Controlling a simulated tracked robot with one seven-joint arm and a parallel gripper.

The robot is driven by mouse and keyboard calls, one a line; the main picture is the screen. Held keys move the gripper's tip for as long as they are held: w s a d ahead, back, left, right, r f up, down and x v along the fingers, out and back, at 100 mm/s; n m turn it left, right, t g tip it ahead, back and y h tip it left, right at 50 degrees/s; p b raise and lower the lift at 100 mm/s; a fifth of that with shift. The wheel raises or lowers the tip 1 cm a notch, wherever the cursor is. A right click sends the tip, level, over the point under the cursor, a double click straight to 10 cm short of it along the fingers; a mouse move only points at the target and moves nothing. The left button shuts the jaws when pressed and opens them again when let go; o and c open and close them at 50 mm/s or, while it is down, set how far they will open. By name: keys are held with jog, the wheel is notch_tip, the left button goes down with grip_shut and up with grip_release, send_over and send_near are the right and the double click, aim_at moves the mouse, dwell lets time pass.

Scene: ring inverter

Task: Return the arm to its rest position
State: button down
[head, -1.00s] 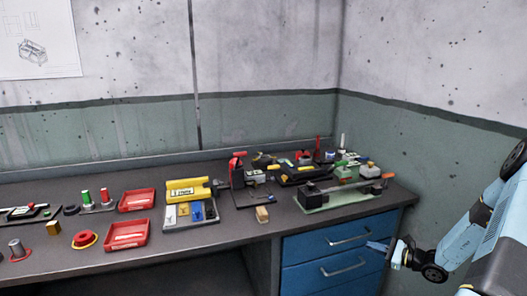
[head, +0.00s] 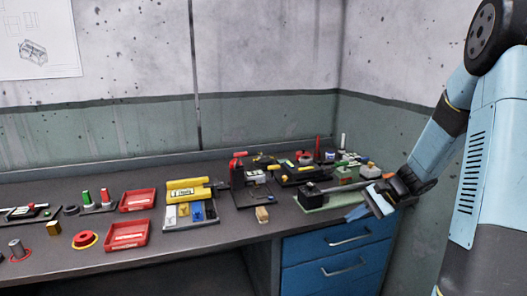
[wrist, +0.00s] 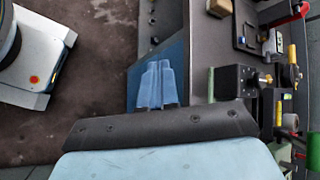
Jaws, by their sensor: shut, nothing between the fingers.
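My arm shows at the right of the head view, with its upper links raised and the forearm slanting down to the left. My gripper (head: 356,213) hangs at the right front edge of the workbench (head: 215,238), in front of the green-based fixture (head: 330,202). Its blue fingers are shut and empty. In the wrist view my gripper (wrist: 157,68) points past the bench edge, with the floor to its left. The gripper covers the right end of the fixture in the head view.
Blue drawers (head: 335,240) stand under the bench's right end. The bench holds red trays (head: 128,234), a yellow device (head: 188,190), a black stand with a red top (head: 240,175) and a small wooden block (head: 262,214). Walls close off the back and right.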

jog(key=s+a+r+n+t+h, duration=0.2)
jog(key=s+r+n+h, duration=0.2)
jog(key=s+r, duration=0.6)
jog(key=s+a+r+n+t+h, duration=0.1)
jog(key=s+r+n+h, duration=0.4)
jog(key=s+r, duration=0.5)
jog(key=s+n+t, duration=0.1)
jog(key=s, duration=0.3)
jog(key=shift+a, duration=0.4)
